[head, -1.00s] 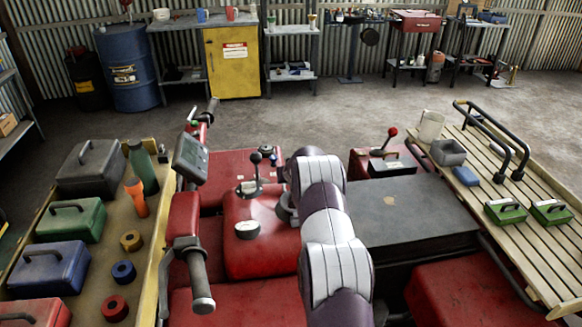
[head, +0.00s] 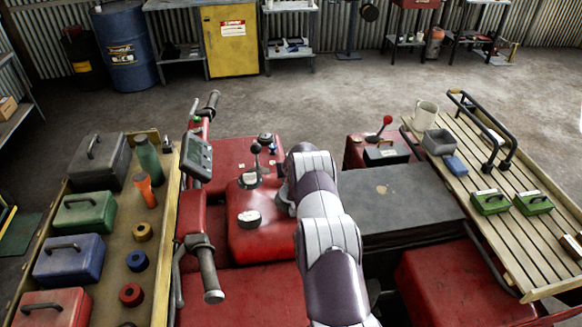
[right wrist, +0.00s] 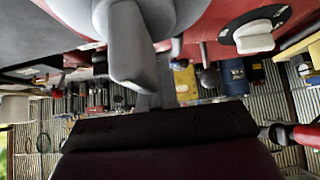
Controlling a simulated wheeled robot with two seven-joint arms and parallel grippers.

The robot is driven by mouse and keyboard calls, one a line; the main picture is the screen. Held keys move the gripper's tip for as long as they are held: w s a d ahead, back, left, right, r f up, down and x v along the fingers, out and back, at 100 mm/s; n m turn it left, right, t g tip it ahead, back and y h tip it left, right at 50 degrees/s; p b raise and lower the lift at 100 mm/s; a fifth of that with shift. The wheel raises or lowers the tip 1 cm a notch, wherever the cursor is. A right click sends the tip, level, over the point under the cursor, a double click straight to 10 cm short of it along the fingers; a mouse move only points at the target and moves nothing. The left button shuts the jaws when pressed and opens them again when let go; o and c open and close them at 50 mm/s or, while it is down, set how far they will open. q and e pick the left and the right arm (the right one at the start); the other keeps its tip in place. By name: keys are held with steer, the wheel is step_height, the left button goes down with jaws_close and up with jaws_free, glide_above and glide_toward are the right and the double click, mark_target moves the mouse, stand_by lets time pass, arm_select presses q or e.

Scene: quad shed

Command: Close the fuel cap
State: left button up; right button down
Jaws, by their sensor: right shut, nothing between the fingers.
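The red tank (head: 262,238) is in the middle of the quad in the head view, partly behind my right arm. A grey rounded part (head: 284,196), which looks like the fuel cap, shows at the arm's left edge. In the right wrist view the grey round cap (right wrist: 178,14) with a thick bar across it is at the top, close to the camera. My right gripper (right wrist: 150,102) is shut and empty, right by the cap's bar. I cannot tell whether they touch, or how far the cap is closed. My left gripper is not in view.
A pale knob (head: 249,217) on a black dial is left of the cap; it shows in the wrist view too (right wrist: 254,36). A gear lever (head: 256,160) stands behind the tank. The handlebar grip (head: 207,270) is left. Racks with boxes flank the quad.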

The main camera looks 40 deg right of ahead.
steer(key=shift+s+a+r+b, duration=0.15)
steer(key=shift+s+r+b, duration=0.25)
steer(key=shift+b, duration=0.25)
steer(key=b+v, duration=0.4)
steer(key=v, duration=0.2)
steer(key=shift+r, duration=0.15)
steer(key=b+v, duration=0.1)
steer(key=v, duration=0.3)
steer(key=shift+r, duration=0.15)
steer(key=shift+s+a+r, duration=0.2)
steer(key=shift+s+r, duration=0.05)
steer(key=shift+r, duration=0.15)
